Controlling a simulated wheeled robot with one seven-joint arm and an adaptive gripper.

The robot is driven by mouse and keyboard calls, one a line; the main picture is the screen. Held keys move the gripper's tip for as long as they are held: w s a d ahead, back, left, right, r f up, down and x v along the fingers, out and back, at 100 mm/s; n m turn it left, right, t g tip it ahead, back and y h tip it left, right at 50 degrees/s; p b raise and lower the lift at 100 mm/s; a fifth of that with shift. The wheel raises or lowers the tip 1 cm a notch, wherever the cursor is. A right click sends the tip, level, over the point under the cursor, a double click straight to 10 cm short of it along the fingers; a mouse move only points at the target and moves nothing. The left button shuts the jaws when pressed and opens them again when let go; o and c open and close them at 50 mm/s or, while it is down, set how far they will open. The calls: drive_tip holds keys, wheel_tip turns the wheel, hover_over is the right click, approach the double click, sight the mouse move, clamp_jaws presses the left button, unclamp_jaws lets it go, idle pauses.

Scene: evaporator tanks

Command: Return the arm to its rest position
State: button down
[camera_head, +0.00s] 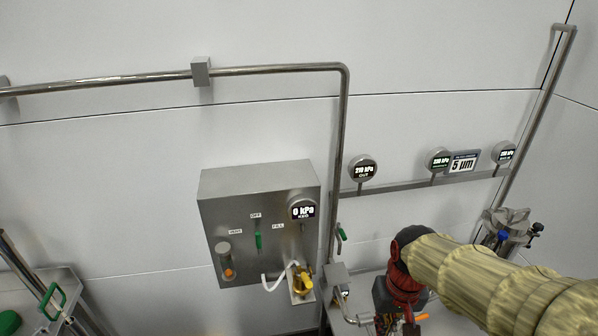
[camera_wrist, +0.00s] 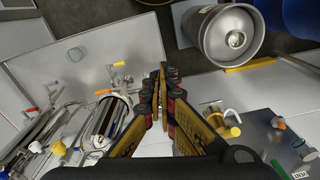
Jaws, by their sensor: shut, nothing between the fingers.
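My gripper (camera_wrist: 162,78) shows in the wrist view with its two dark-tipped fingers together and nothing between them. In the head view my arm (camera_head: 480,275), in a pale yellow sleeve, reaches in from the lower right. Its dark and red wrist end is at the lower right of centre, in front of the pipework and to the right of the control box (camera_head: 255,225). The fingertips cannot be made out there. In the wrist view the control box (camera_wrist: 265,135) lies to the right of the fingers.
A steel pipe (camera_head: 341,150) runs down the wall beside the box. Gauges (camera_head: 363,168) sit on a rail to the right. A steel filter housing (camera_head: 505,230) stands at the right. The wrist view shows a round steel vessel (camera_wrist: 222,38) and pipes with coloured handles (camera_wrist: 105,110) at left.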

drive_tip(key=s+r+t, duration=0.5)
drive_tip(key=s+r, duration=0.3)
drive_tip(key=r, duration=0.3)
drive_tip(key=shift+d+r, duration=0.2)
drive_tip(key=shift+r, duration=0.15)
idle(0.3)
